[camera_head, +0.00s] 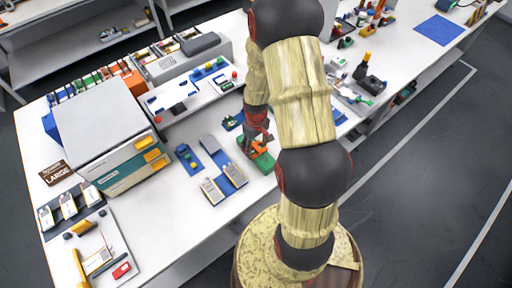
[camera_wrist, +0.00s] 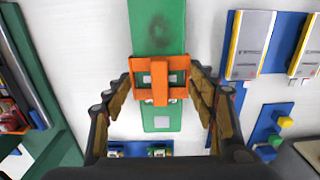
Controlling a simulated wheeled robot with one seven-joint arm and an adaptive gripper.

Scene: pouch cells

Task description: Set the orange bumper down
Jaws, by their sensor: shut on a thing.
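The orange bumper (camera_wrist: 160,80) is between the two fingers of my gripper (camera_wrist: 161,88) in the wrist view, with a finger at each side. It lies across a long green plate (camera_wrist: 160,28); I cannot tell whether it rests on the plate or hangs just above it. The plate has a dark round smudge and a small grey square near its lower end. In the head view my gripper (camera_head: 255,140) points down at the green plate (camera_head: 264,162), and the bumper is mostly hidden there.
A small blue block with coloured knobs (camera_head: 188,157) and a big grey box unit (camera_head: 100,125) stand left on the white table (camera_head: 190,215).

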